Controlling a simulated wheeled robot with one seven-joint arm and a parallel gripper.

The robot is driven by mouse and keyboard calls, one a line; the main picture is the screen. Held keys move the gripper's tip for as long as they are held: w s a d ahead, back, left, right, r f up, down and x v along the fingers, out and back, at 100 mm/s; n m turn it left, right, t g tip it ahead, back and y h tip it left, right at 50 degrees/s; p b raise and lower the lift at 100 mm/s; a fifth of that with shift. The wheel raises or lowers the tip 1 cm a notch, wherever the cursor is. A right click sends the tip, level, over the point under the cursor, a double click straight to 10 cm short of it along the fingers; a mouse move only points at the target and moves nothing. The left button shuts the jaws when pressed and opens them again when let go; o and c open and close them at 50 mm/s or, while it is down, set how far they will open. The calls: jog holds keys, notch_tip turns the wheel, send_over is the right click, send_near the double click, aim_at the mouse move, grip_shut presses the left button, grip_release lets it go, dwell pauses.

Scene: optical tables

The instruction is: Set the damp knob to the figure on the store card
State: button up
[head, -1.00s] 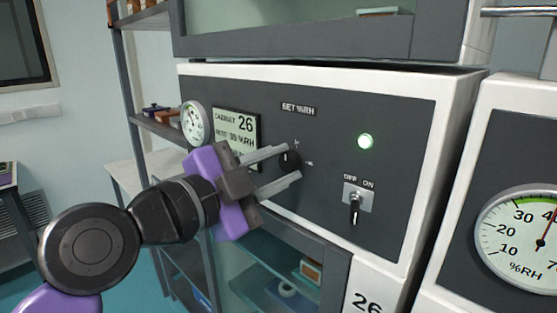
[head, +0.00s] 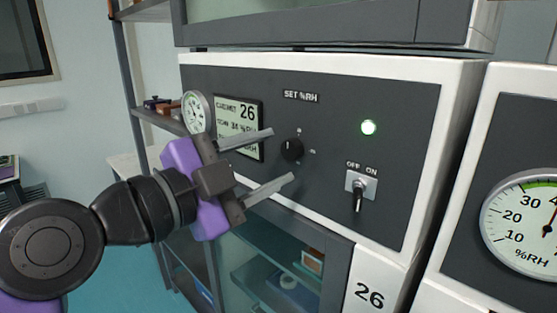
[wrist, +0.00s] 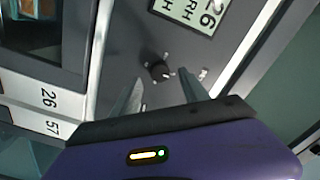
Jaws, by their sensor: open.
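The damp knob is a small black knob (head: 291,149) below the "SET %RH" label (head: 301,96) on the dark cabinet panel. It also shows in the wrist view (wrist: 159,71), ahead of and between the fingers. The card (head: 238,128) reads "CABINET 26" with a %RH line below, partly covered by my gripper and too small to read surely. My gripper (head: 283,157) is open and empty, its two grey fingers apart from the knob, to its left and in front of the panel.
A round gauge (head: 198,113) is at the panel's left. A second cabinet with a large %RH dial (head: 527,226) stands at right.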

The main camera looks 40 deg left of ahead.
jog(key=s, duration=0.2)
jog(key=s+b, duration=0.1)
jog(key=s, duration=0.2)
jog(key=shift+a, duration=0.2)
dwell(0.4)
